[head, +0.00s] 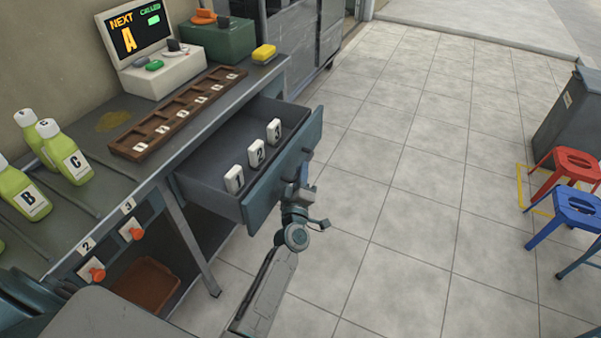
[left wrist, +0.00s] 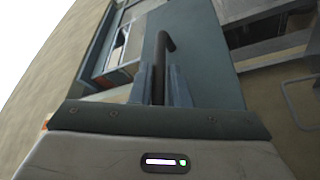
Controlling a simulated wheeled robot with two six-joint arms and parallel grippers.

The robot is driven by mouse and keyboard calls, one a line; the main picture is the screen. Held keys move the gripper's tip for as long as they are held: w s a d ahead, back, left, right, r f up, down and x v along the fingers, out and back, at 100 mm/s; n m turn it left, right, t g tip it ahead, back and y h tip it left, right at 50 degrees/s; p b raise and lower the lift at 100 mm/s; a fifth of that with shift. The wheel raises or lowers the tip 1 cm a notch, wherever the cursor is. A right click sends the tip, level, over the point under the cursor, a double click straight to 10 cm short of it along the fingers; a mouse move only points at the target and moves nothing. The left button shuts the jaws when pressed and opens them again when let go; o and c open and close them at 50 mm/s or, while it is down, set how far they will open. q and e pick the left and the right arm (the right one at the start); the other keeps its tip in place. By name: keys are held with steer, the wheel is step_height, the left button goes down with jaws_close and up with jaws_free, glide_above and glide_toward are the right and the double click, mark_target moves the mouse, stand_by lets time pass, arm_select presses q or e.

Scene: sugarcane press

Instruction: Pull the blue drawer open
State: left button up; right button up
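The blue drawer (head: 283,168) stands pulled out from under the counter in the head view, with its inside showing. Three white tags numbered 1, 2 and 3 stand upright in it. My left gripper (head: 302,186) is at the outer face of the drawer front. In the left wrist view, the dark drawer handle (left wrist: 165,45) lies between the two fingers of the left gripper (left wrist: 160,85), which look closed on it. The head view hides most of the handle behind the gripper. My right gripper is in neither view.
The counter carries green bottles (head: 69,157), a brown slotted tray (head: 175,112) and a screen (head: 135,33). Red (head: 570,162) and blue (head: 575,208) stools stand at the far right. The tiled floor (head: 400,170) between them and the drawer is clear.

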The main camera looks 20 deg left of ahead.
arm_select(q)
steer(key=o, duration=0.3)
steer(key=b+v, duration=0.2)
steer(key=v, duration=0.9)
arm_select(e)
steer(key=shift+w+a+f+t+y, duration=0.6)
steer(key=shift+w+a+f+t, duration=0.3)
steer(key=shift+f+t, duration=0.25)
